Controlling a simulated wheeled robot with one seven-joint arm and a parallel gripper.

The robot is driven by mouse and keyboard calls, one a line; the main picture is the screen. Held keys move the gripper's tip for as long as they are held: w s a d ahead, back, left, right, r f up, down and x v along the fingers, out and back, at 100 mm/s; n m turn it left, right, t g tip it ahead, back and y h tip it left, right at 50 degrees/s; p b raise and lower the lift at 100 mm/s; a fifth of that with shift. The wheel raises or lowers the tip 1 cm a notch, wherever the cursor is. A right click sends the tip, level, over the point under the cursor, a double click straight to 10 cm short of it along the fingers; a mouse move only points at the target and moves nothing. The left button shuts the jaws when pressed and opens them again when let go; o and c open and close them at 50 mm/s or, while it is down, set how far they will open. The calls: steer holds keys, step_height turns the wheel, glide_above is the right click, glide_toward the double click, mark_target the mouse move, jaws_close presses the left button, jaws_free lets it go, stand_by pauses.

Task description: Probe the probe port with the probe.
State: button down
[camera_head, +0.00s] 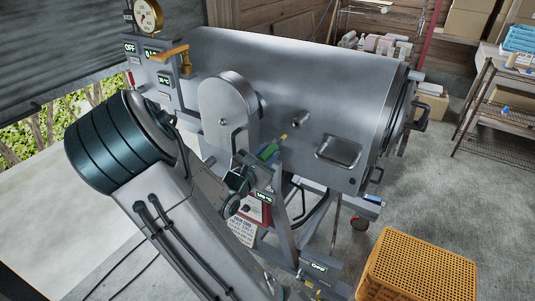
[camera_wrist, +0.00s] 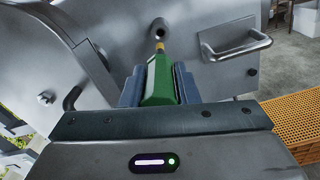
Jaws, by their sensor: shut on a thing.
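The probe has a green handle and a thin brass-yellow tip. It shows in the head view (camera_head: 268,151) and in the wrist view (camera_wrist: 160,82). My gripper (camera_wrist: 158,88) is shut on the green handle, with a grey-blue finger on each side; in the head view my gripper (camera_head: 262,157) is partly hidden by my arm. The probe port is a short metal stub on the drum's side, in the head view (camera_head: 300,119) and the wrist view (camera_wrist: 168,32). The probe tip points up toward the port. In the head view a small gap separates them.
The big steel drum machine (camera_head: 310,75) fills the middle. A tray-like handle (camera_head: 338,151) sticks out right of the port, also in the wrist view (camera_wrist: 238,45). A round housing (camera_head: 229,105) bulges to the left. An orange perforated crate (camera_head: 418,268) stands at lower right.

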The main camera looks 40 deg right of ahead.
mark_target(278, 142)
steer(key=shift+b+x, duration=0.9)
steer(key=shift+x, duration=1.95)
steer(key=b+x, duration=0.3)
steer(key=x, duration=0.5)
stand_by(2.5)
steer(key=c, duration=1.5)
jaws_free()
steer(key=shift+d, duration=0.15)
steer(key=shift+c, duration=0.2)
steer(key=o, duration=0.5)
steer(key=shift+s+b, duration=0.1)
steer(key=shift+b, duration=0.2)
steer(key=b+v, duration=0.1)
steer(key=v, duration=1.3)
